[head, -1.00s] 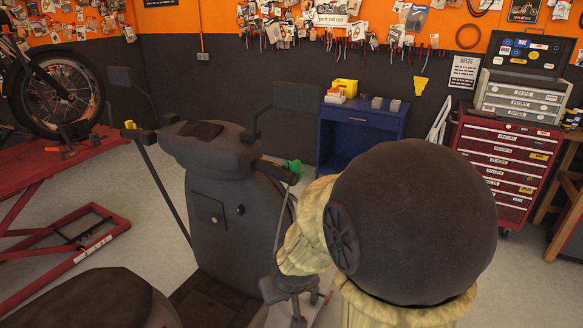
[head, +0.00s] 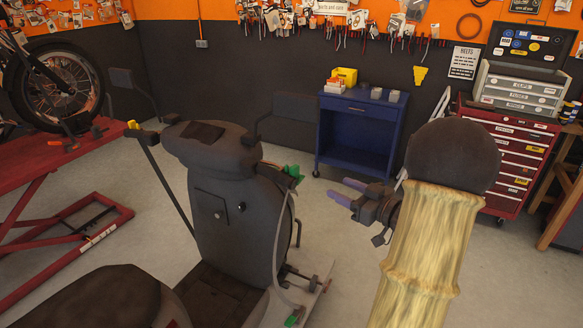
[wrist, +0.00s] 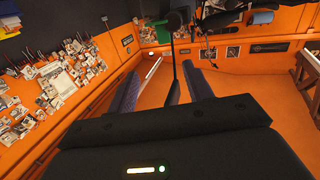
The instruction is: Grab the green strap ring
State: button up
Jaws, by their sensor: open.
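A dark grey scooter (head: 235,215) stands in the middle of the head view. A green piece (head: 293,172) is at the right end of its handlebar, with a pale strap (head: 287,215) hanging below it. A second green piece (head: 293,318) is at the strap's lower end. I cannot tell which green piece is the ring. My gripper (head: 347,191) is open and empty, right of the upper green piece and apart from it in the picture. Its two fingers (wrist: 164,91) also show in the wrist view, with a dark upright rod (wrist: 174,60) seen between them.
A blue cabinet (head: 360,140) stands behind my gripper, and a red tool chest (head: 515,165) is at the right. A red lift (head: 75,165) carrying a motorcycle is at the left. The floor between the scooter and the cabinet is clear.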

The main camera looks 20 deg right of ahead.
jog(key=shift+s+d+r+y, duration=0.1)
jog(key=shift+s+r+y, duration=0.25)
jog(key=shift+s+y, duration=0.2)
jog(key=p, duration=0.5)
send_near(297, 168)
jog(key=x, duration=0.5)
jog(key=shift+w+r+h, duration=0.15)
jog(key=shift+r+h, duration=0.1)
jog(key=shift+r, duration=0.05)
jog(key=shift+w, duration=0.1)
jog(key=p+x, duration=0.3)
jog(key=x, duration=0.2)
jog(key=shift+p, duration=0.4)
jog(key=shift+a+f, duration=0.2)
